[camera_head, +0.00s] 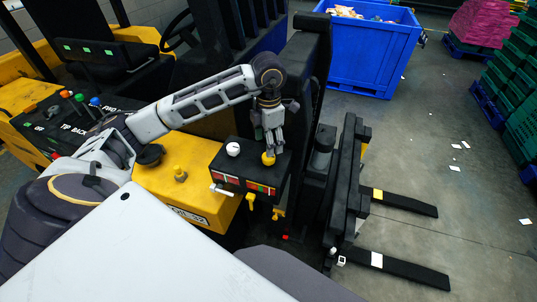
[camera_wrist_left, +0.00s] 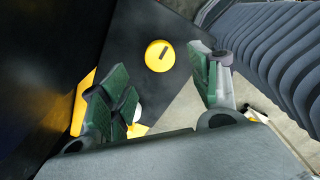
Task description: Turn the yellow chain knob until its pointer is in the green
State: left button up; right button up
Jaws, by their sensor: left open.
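The yellow chain knob (camera_head: 268,159) sits on top of a black control box (camera_head: 247,160), toward its right side. In the left wrist view the knob (camera_wrist_left: 159,56) is a round yellow disc with a short dark mark near its right edge. My left gripper (camera_head: 271,137) points down just above the knob. In the wrist view its green-padded fingers (camera_wrist_left: 160,75) are spread, with the knob between and beyond their tips; I cannot tell whether they touch it. The box front has a left gauge (camera_head: 226,179) and a right gauge (camera_head: 261,188) with coloured bands; their pointers are too small to read.
A white knob (camera_head: 233,149) stands left of the yellow one on the box. A yellow machine body (camera_head: 185,185) with a small yellow knob lies to the left. A black mast stands close on the right, with forks (camera_head: 405,268) low beyond it. A blue bin (camera_head: 368,55) stands behind.

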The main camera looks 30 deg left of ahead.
aim_at(269, 160)
pick_arm(q)
jog(key=shift+f+p, duration=0.5)
jog(key=shift+f, duration=3)
jog(key=shift+c, duration=0.4)
jog(key=c, duration=0.9)
